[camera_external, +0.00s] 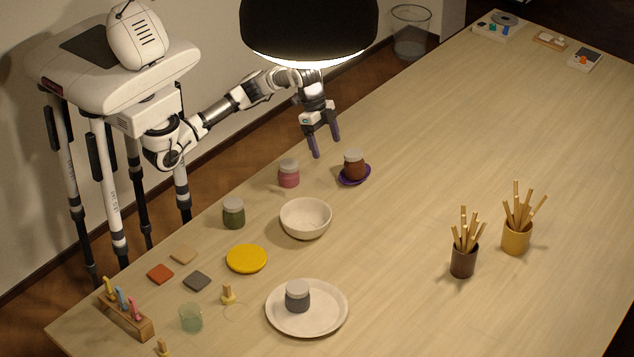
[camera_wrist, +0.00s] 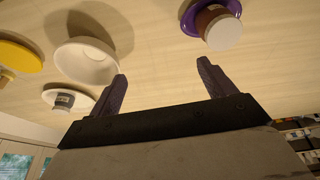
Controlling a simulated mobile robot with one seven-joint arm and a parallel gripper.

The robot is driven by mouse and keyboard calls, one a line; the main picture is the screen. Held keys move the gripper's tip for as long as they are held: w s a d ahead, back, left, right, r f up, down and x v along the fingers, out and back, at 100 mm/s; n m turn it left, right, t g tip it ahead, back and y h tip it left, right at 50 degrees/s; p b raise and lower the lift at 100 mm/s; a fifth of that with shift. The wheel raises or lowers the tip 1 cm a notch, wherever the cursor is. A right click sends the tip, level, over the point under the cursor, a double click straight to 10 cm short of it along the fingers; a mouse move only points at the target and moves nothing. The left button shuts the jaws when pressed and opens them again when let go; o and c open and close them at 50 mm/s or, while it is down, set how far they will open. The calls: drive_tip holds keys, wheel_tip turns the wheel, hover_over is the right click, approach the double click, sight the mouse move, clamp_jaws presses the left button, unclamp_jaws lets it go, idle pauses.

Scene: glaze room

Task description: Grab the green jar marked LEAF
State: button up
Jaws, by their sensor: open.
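The green jar (camera_external: 233,214) with a pale lid stands on the table's left side in the external view, left of the white bowl. Its marking is too small to read. I cannot make it out in the wrist view. My gripper (camera_external: 325,149) is open and empty, raised above the table near the pink jar (camera_external: 289,175) and the red-brown jar (camera_external: 354,166). It is up and to the right of the green jar in the external view. Its two dark fingers also show apart in the wrist view (camera_wrist: 160,80).
The red-brown jar sits on a purple saucer (camera_external: 368,178). A white bowl (camera_external: 306,219), a yellow disc (camera_external: 247,258) and a plate (camera_external: 330,321) holding a grey jar (camera_external: 298,297) lie nearby. A black lamp (camera_external: 308,25) hangs above. The table's middle is clear.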

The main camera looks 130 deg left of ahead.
drive_tip(key=s+d+m+g, duration=0.25)
drive_tip(key=d+m, duration=0.25)
drive_tip(key=d, duration=1.2)
drive_tip(key=m+g, duration=0.1)
drive_tip(key=m, duration=0.3)
hover_over(232, 201)
wheel_tip(232, 201, down, 2)
drive_tip(key=shift+s+p, duration=0.1)
drive_tip(key=shift+p, duration=0.35)
wheel_tip(232, 201, down, 7)
drive_tip(key=shift+r, duration=0.1)
drive_tip(key=shift+w+f+p, duration=0.25)
drive_tip(key=shift+f+p, duration=0.15)
drive_tip(key=shift+f, duration=1.05)
drive_tip(key=shift+w+f+p, duration=0.2)
drive_tip(key=shift+f+p, duration=0.2)
drive_tip(key=shift+f, duration=1)
drive_tip(key=c, duration=1.2)
drive_tip(key=shift+r, duration=0.2)
